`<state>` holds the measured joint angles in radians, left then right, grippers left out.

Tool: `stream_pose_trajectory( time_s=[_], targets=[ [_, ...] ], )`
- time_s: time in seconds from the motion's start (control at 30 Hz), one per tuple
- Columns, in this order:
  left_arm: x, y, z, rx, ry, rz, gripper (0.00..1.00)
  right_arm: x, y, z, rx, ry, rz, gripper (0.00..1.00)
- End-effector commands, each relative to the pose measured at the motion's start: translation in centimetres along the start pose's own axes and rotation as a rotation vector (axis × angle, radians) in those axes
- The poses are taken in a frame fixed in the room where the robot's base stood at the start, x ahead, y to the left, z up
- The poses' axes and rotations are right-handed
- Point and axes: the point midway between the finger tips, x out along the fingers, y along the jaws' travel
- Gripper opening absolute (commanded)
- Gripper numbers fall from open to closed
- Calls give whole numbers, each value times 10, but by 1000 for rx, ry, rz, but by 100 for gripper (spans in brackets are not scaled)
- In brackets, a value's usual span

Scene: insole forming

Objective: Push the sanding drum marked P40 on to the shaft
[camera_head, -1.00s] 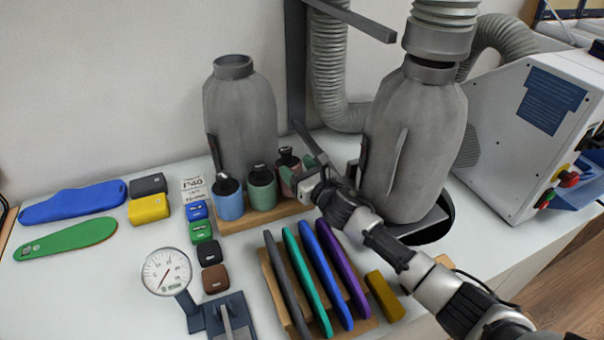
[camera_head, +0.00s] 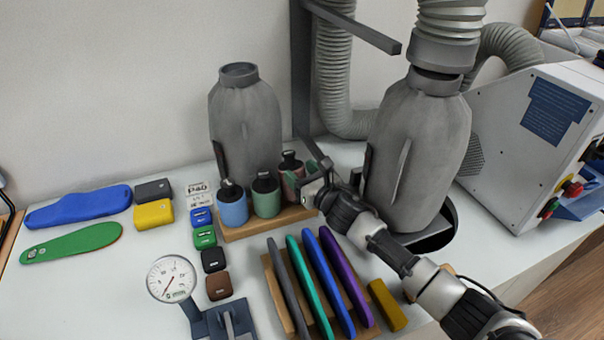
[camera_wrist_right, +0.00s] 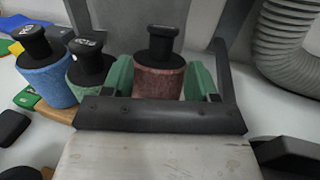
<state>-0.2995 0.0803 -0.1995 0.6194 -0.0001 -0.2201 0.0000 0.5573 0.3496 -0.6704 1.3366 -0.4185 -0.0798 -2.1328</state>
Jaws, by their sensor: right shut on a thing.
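A reddish-brown sanding drum (camera_head: 289,186) with a black knob-like top stands at the right end of a wooden rack (camera_head: 232,234). My right gripper (camera_head: 306,180) is shut on this drum, and its green pads press both sides in the right wrist view (camera_wrist_right: 160,82). A green drum (camera_head: 265,198) and a blue drum (camera_head: 232,208) stand beside it in the rack. A card (camera_head: 198,194) behind the rack reads P40. I cannot read the marks on the drums' tops. I cannot make out the shaft. My left gripper is out of view.
A grey dust bag (camera_head: 247,125) stands close behind the drums, and a larger one (camera_head: 418,150) is beside my right arm. Coloured insoles in a wooden holder (camera_head: 284,308) lie in front. A dial gauge (camera_head: 171,279) is front left. A white machine (camera_head: 500,140) stands right.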

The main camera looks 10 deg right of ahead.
Motion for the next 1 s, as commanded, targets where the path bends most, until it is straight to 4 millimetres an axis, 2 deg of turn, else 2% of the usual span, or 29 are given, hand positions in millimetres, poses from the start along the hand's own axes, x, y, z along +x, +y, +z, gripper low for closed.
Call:
stream_pose_trajectory(
  time_s=[0.03, 0.6, 1.0],
  targets=[
    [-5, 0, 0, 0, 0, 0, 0, 0, 0, 6, -1, -2, 1, 30],
    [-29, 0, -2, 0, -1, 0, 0, 0, 0, 34, -2, -2, 0, 30],
    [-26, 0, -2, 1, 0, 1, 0, 0, -2, 34, -3, -2, -1, 30]
  ],
)
